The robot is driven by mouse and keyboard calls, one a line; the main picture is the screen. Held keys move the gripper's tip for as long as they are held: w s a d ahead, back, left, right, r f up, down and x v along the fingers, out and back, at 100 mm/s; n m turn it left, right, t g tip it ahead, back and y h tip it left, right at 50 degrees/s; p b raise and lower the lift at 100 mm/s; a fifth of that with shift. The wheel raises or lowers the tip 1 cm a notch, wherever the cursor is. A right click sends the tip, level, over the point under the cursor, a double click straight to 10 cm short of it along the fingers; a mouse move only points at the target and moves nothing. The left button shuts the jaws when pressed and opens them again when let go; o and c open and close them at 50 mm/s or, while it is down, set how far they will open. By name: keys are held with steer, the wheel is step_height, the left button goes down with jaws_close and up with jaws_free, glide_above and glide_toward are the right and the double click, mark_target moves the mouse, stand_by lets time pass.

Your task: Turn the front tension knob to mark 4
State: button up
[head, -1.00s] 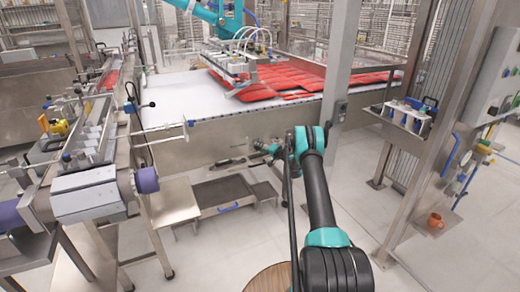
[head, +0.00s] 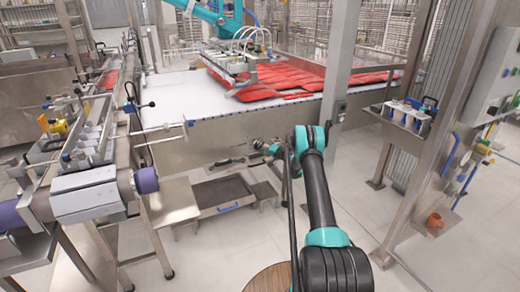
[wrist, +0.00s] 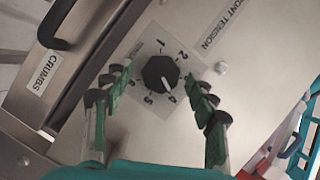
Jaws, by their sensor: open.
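The front tension knob (wrist: 159,72) is a round black knob on a pale dial plate on a steel panel. Its white pointer line points to the lower right in the wrist view, toward a mark there that is too small to read surely; marks 1, 2 and 5 can be read around it. My gripper (wrist: 160,84) is open, with one green finger with dark pads on each side of the knob. I cannot tell whether either finger touches it. In the head view my gripper (head: 268,149) is at the steel side of the white conveyor, and the knob cannot be made out.
A crumbs drawer with a dark handle (wrist: 54,25) is left of the knob in the wrist view. A grey tray (head: 222,191) sits low under the conveyor (head: 185,92). Open floor lies at the front right.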

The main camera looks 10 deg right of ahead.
steer(key=v, duration=1.1)
steer(key=shift+s+d, duration=0.25)
steer(key=s+a+r+n+g+h, duration=0.1)
steer(key=s+a+r+g, duration=0.15)
steer(key=s+r, duration=0.2)
steer(key=s+a+r+n+g, duration=0.1)
steer(key=s+a+r, duration=0.2)
steer(key=r, duration=0.3)
steer(key=s+a+r+n+g+h, duration=0.1)
steer(key=s+a+r, duration=0.15)
steer(key=s, duration=0.55)
steer(key=s+a+r+n+g+h, duration=0.15)
steer(key=s+r, duration=0.25)
steer(key=s, duration=0.4)
steer(key=s+d+f+g+h, duration=0.1)
steer(key=s+d+h, duration=0.1)
steer(key=s, duration=1.6)
steer(key=s+d+f+g+h, duration=0.1)
steer(key=s+d+h, duration=0.2)
steer(key=s, duration=1.6)
steer(key=shift+d+f+n+h, duration=0.25)
steer(key=shift+f+n+h, duration=0.2)
steer(key=shift+h, duration=0.2)
